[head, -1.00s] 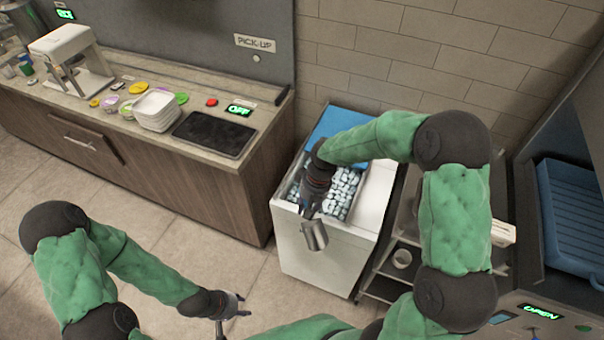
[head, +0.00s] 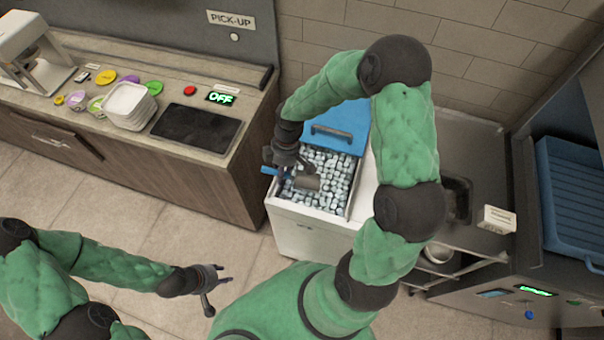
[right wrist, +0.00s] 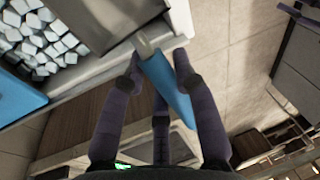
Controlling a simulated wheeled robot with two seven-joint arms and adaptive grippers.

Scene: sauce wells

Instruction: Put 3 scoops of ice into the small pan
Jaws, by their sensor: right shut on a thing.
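My right gripper (head: 284,165) is shut on the blue handle (right wrist: 172,92) of a metal scoop (head: 305,181). The scoop's grey head (right wrist: 98,18) is over the ice (head: 328,172) in the white ice bin (head: 318,222); whether it touches the ice or holds any I cannot tell. Ice cubes (right wrist: 38,42) also show beside the scoop in the right wrist view. My left gripper (head: 212,288) is open and empty above the floor at lower left. A small dark recessed pan (head: 457,198) sits in the counter right of the bin, partly behind my right arm; its contents are unclear.
The bin's blue lid (head: 340,128) lies at its back. A white box (head: 497,219) stands on the right counter, with a round container (head: 438,252) on a shelf below. A wooden counter (head: 160,175) with white trays (head: 128,104) is at left. Open floor lies between.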

